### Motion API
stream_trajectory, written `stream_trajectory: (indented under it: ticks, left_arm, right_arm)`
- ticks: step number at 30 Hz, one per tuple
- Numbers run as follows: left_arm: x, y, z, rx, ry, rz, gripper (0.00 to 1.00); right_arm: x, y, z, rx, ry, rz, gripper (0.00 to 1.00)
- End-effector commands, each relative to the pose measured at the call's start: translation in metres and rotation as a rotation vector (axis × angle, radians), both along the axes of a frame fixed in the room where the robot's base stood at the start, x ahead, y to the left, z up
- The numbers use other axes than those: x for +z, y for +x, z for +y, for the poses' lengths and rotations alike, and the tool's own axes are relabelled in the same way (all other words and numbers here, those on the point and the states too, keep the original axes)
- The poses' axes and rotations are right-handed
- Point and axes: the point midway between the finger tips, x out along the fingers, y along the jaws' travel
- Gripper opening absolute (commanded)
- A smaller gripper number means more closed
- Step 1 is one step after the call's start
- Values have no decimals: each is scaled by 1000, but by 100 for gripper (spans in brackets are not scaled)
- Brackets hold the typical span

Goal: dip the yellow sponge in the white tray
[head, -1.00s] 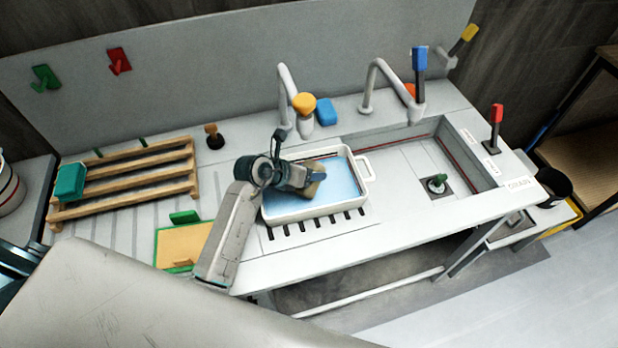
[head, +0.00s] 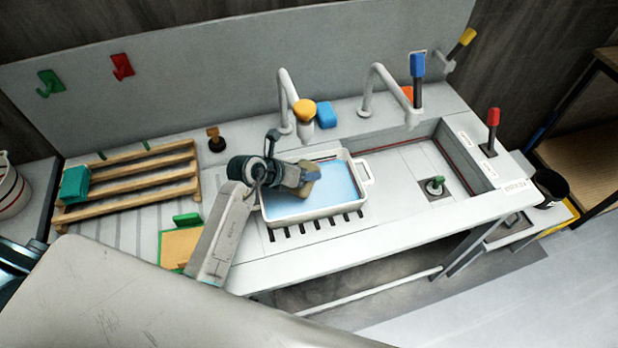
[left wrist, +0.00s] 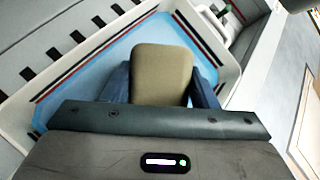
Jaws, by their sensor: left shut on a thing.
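The white tray (head: 337,208) stands on the counter left of the sink basin and holds blue liquid. My left gripper (head: 308,180) reaches over the tray's left part from the left. It is shut on the sponge (head: 312,190), which looks dull tan-yellow and is partly hidden by the fingers. In the left wrist view the sponge (left wrist: 162,75) sits between the two blue fingers (left wrist: 160,88), with the blue liquid and the tray wall (left wrist: 20,110) around it. I cannot tell whether the sponge touches the liquid. My right gripper is not in view.
A wooden rack (head: 130,180) with a teal sponge (head: 75,184) stands at left. The sink basin (head: 400,175) is at right. A yellow board (head: 178,247) lies at front left.

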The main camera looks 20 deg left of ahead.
Motion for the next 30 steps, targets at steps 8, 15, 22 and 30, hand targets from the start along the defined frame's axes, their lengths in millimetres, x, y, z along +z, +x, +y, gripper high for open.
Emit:
stream_trajectory:
  ticks: [8,15,22,30]
  left_arm:
    - [25,0,0,-1,1,0,36]
    - [42,0,0,0,1,0,36]
    - [61,1,0,1,1,-2,36]
    - [79,0,0,-1,1,0,36]
  right_arm:
    - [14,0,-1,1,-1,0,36]
    - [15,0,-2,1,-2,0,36]
    - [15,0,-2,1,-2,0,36]
    - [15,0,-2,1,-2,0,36]
